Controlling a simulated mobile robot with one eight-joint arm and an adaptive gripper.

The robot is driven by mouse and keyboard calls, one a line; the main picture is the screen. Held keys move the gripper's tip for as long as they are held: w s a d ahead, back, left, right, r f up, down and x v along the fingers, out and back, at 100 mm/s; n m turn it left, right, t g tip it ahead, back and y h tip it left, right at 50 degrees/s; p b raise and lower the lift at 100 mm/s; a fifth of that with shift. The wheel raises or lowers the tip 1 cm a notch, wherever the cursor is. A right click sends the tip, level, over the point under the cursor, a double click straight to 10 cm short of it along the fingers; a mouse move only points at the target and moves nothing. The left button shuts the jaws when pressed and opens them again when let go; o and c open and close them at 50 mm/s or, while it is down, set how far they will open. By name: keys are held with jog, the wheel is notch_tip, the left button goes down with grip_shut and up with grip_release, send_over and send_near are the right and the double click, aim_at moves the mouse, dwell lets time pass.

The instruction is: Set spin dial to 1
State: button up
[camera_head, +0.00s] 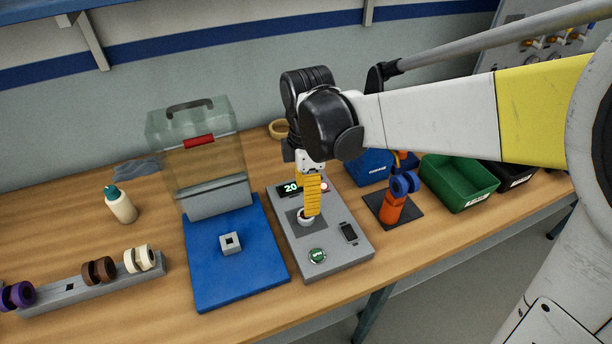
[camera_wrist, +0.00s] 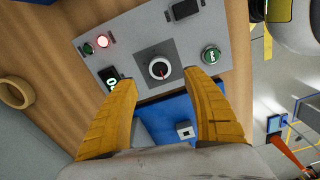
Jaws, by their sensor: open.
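The spin dial (camera_wrist: 160,68) is a round white knob with a dark centre and a red mark, set on a dark square plate of the grey control panel (camera_wrist: 188,32). In the head view the dial (camera_head: 305,218) is partly covered by my gripper. My gripper (camera_wrist: 167,80) has yellow fingers spread wide in the wrist view, with the dial lying between and beyond the tips. In the head view the gripper (camera_head: 311,212) points down over the dial. Whether a finger touches the dial I cannot tell. The display (camera_head: 290,188) is partly hidden and shows "20".
The panel also has a green button (camera_head: 317,256) and a black switch (camera_head: 348,232). A blue base with a clear raised cover (camera_head: 188,290) stands to the left. An orange and blue holder (camera_head: 390,208) and a green bin (camera_head: 462,172) stand to the right.

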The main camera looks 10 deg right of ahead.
jog(key=shift+r, duration=2.2)
jog(key=s+d+r+m+t, duration=0.1)
jog(key=s+d+m+t, duration=0.2)
jog(key=m, duration=0.6)
jog(key=s+d+m+t, duration=0.4)
jog(key=s+d+m, duration=0.3)
jog(key=d+m, duration=0.3)
jog(key=shift+s+d+r, duration=0.15)
jog(key=shift+s+r, duration=0.25)
